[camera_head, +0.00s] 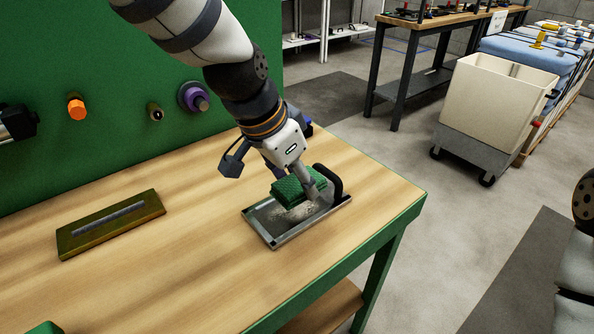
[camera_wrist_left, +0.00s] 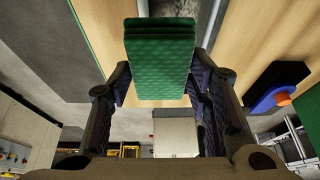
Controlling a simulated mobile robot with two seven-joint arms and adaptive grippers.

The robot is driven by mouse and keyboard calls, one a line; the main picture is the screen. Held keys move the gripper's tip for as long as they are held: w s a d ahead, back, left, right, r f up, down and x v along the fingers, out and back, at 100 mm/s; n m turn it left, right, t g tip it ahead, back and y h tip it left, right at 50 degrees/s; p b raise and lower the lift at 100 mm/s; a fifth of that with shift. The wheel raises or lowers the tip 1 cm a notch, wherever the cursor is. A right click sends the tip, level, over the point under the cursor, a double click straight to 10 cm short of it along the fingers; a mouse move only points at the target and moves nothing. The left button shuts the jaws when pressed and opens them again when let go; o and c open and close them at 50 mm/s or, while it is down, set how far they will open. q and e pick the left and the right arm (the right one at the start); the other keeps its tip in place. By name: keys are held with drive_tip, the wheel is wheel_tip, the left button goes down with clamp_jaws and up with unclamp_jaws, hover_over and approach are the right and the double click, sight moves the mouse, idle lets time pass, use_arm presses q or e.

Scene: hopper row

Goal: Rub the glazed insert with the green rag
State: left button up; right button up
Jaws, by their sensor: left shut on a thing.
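My left gripper (camera_head: 293,188) is shut on the folded green rag (camera_head: 290,190), over the far part of the insert. In the left wrist view the rag (camera_wrist_left: 160,65) sits between both fingers. I cannot tell whether the rag touches the glass. The rag and fingers hide part of the insert. My right gripper is out of view.
A brass-coloured plate with a grey slot (camera_head: 110,222) lies at left on the wooden bench (camera_head: 180,285). Knobs, including an orange one (camera_head: 76,107), stick out from the green back panel. The bench front is mostly clear.

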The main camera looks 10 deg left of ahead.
sight(296, 209)
use_arm(q)
wheel_tip(296, 209, down, 6)
drive_tip(key=shift+w+a+f+b, duration=0.1)
drive_tip(key=shift+f+b, duration=0.1)
drive_tip(key=shift+b, duration=0.1)
drive_tip(key=shift+w+a+r, duration=0.2)
drive_tip(key=shift+w+a, duration=0.65)
drive_tip(key=shift+a, duration=0.15)
drive_tip(key=shift+w+a, duration=0.35)
drive_tip(key=shift+a, duration=0.15)
drive_tip(key=shift+r, duration=0.1)
drive_tip(key=shift+s+d+r+p, duration=0.15)
drive_tip(key=shift+s+d+p, duration=0.2)
drive_tip(key=shift+s+d, duration=0.35)
drive_tip(key=shift+d, duration=0.15)
drive_tip(key=shift+f, duration=0.25)
drive_tip(key=shift+f, duration=0.35)
drive_tip(key=shift+f, duration=0.15)
